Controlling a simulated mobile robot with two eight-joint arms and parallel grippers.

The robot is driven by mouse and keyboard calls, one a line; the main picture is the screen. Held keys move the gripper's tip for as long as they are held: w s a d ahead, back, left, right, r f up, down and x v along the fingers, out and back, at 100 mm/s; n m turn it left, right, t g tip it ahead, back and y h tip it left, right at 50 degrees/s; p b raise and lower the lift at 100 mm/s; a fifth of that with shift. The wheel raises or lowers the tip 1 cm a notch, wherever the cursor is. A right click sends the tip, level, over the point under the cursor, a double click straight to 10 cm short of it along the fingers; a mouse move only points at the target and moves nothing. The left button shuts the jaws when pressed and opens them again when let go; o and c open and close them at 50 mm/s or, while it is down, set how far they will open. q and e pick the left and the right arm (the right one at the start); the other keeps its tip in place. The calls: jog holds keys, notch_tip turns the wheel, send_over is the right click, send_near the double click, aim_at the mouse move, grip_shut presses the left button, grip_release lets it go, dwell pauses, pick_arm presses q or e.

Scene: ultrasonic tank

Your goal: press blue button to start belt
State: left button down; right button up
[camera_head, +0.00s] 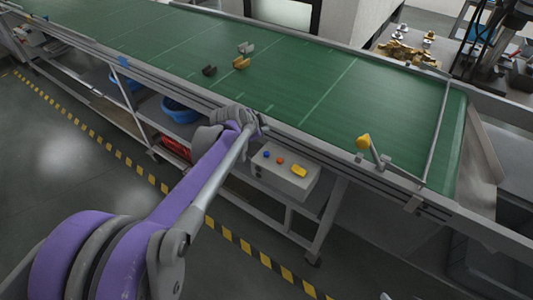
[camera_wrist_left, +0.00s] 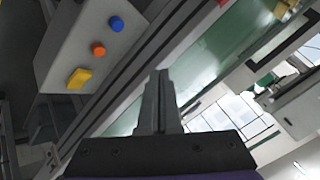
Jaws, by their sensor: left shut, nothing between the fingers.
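The blue button (camera_head: 266,154) sits on a pale control box (camera_head: 286,182) below the near edge of the green conveyor belt (camera_head: 320,90). An orange button (camera_head: 280,160) and a yellow switch (camera_head: 299,171) are in line with it. In the left wrist view the blue button (camera_wrist_left: 116,24) is at the upper left, with the orange button (camera_wrist_left: 98,50) beside it. My left gripper (camera_head: 256,124) is shut and empty by the belt's side rail, beyond the box. Its closed fingers (camera_wrist_left: 160,74) point past the blue button and are apart from it. My right gripper is not in view.
A dark block (camera_head: 209,71), a grey piece (camera_head: 246,48) and a tan piece (camera_head: 241,63) lie on the belt. Blue bins (camera_head: 181,110) sit on the shelf below.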

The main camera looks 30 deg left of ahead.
pick_arm(q)
jog(key=b, duration=0.5)
send_over(266, 154)
jog(key=f, duration=0.7)
jog(key=shift+s+a+f, duration=0.2)
jog(key=shift+s+f, duration=0.05)
jog(key=shift+s, duration=0.15)
jog(key=shift+f, duration=0.5)
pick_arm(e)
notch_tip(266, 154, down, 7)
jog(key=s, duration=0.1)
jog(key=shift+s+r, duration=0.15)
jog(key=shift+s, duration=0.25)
pick_arm(q)
jog(key=shift+f, duration=0.15)
jog(key=shift+f+b, duration=0.25)
jog(key=shift+b, duration=0.1)
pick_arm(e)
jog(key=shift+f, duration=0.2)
